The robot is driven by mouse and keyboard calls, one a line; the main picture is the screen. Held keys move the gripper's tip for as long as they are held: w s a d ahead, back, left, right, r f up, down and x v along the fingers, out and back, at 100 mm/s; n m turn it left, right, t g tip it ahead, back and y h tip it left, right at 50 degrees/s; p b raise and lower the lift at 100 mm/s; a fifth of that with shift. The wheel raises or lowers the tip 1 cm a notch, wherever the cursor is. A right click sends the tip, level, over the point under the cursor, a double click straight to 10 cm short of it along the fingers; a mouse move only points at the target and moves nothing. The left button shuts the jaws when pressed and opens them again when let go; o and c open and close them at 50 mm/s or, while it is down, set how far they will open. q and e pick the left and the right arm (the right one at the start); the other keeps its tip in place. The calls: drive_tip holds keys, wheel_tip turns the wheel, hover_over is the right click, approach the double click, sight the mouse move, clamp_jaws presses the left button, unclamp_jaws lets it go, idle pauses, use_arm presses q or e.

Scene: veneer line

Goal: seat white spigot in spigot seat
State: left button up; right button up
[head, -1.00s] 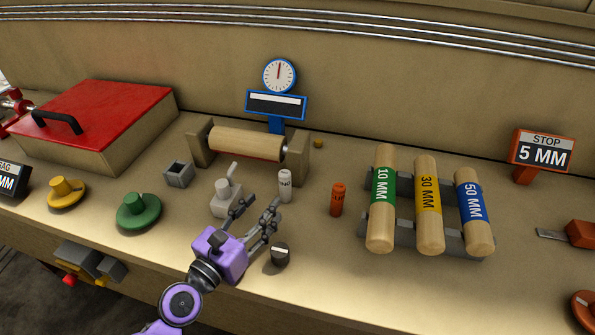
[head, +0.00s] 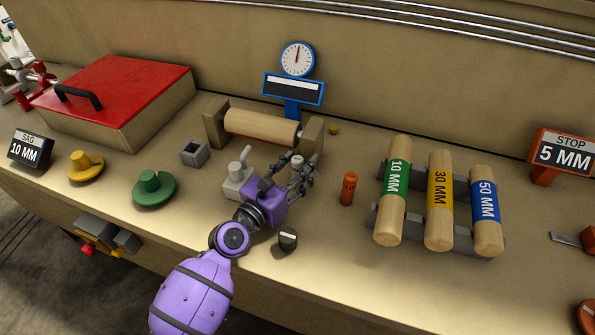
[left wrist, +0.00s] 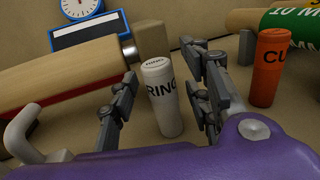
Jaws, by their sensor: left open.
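The white spigot (head: 297,161) is a small white cylinder standing upright on the bench, in front of the right end of the wooden roller. In the left wrist view the white spigot (left wrist: 163,97) has dark lettering on its side and top. My left gripper (head: 298,168) is open, with its fingers on either side of the spigot. In the left wrist view a gap shows on the left, and the right finger is close to it; contact cannot be told. A grey open-topped square block (head: 193,153), perhaps the spigot seat, stands to the left. My right gripper is not in view.
An orange cylinder (head: 348,189) stands right of the gripper. A grey-white lever block (head: 237,183) is close on its left, and a dark knob (head: 287,240) is in front. The wooden roller (head: 260,127) is behind. Labelled wooden rolls (head: 438,210) lie on a rack at right.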

use_arm(q)
clamp_jaws()
idle(0.4)
